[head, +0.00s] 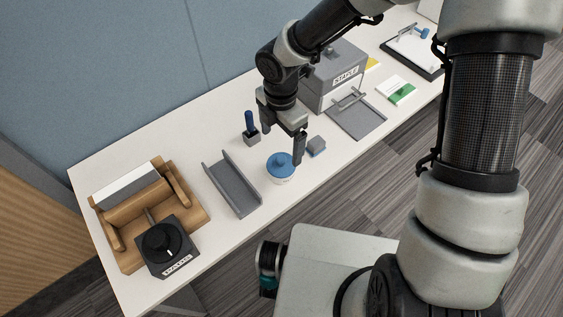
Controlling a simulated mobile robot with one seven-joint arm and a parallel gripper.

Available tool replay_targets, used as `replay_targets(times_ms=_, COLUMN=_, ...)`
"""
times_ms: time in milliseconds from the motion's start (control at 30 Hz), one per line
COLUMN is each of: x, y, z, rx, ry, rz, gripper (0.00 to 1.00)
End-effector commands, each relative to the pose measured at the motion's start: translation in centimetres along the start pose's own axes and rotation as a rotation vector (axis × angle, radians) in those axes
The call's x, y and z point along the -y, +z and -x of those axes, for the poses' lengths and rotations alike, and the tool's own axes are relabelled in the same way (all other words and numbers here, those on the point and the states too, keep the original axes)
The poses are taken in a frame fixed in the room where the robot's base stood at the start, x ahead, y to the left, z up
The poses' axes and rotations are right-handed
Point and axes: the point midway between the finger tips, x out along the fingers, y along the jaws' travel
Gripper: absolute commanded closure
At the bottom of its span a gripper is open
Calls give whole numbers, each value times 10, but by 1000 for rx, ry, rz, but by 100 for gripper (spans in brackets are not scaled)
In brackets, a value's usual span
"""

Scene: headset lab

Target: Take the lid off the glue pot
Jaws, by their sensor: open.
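The glue pot (282,179) is a small white pot on the white table, near its front edge. Its blue lid (281,162) with a round knob sits on top of it. My gripper (286,156) points down at the pot from above and to the right. One finger shows just right of the lid and covers part of its edge. The other finger is hard to make out. The gripper is open and holds nothing that I can see. I cannot tell whether it touches the lid.
Left of the pot is a grey open channel (232,188); behind it stands a blue-handled tool in a grey block (251,133). A small grey-blue block (317,146) lies close on the right. A grey box (336,78) stands behind the arm. A wooden holder (130,215) is far left.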

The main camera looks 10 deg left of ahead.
Motion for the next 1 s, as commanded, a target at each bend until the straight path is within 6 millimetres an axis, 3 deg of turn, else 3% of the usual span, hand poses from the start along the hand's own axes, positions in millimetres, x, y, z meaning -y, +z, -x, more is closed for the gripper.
replay_targets(times_ms=100, x=0, y=-1, z=-24, rx=-2, ry=-2, rz=2, gripper=9)
replay_targets(times_ms=400, x=0, y=0, z=-48, rx=0, ry=-1, rz=-1, gripper=9)
replay_targets(times_ms=700, x=-4, y=3, z=-89, rx=0, ry=-1, rz=-2, gripper=9)
replay_targets(times_ms=1000, x=-4, y=4, z=-94, rx=1, ry=1, rz=-1, gripper=9)
